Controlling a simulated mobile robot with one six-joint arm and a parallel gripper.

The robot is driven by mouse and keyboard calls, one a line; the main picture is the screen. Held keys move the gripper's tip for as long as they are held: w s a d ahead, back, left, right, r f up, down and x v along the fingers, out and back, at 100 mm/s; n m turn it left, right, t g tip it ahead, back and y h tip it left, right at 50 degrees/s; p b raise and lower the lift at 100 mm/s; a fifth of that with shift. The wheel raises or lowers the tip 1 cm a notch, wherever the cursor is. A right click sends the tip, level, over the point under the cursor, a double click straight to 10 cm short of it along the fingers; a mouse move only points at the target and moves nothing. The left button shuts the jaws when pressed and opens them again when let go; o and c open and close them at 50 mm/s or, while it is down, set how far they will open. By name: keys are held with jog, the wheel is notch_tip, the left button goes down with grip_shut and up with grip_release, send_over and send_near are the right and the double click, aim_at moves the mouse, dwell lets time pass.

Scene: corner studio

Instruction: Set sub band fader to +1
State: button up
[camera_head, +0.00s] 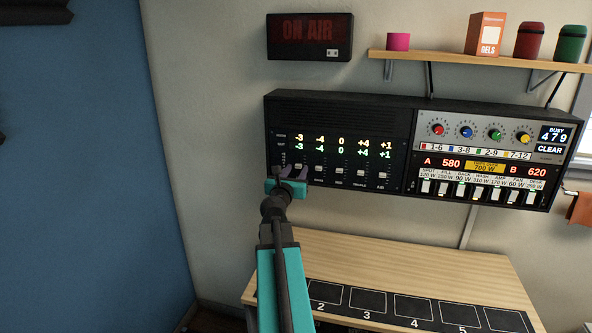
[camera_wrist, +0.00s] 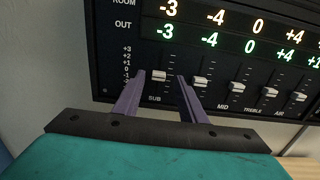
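The sub band fader (camera_wrist: 159,76) has a pale cap on the black equaliser panel (camera_head: 350,120), above the SUB label. In the wrist view its cap stands near the 0 and -1 marks; I cannot tell exactly which. Above it, the ROOM and OUT rows both read -3. My gripper (camera_wrist: 160,75) is open, with one purple finger on each side of the cap and a visible gap on both sides. In the head view my gripper (camera_head: 294,173) is at the panel's lower left, just below the sub cap.
The second fader (camera_wrist: 200,81) is close right of my right finger; its label is hidden. The MID, TREBLE and AIR faders stand farther right. A dimmer unit (camera_head: 490,160) with knobs and white switches adjoins the panel. Below is a wooden desk (camera_head: 400,258).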

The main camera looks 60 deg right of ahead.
jog(key=shift+x, duration=0.8)
grip_shut()
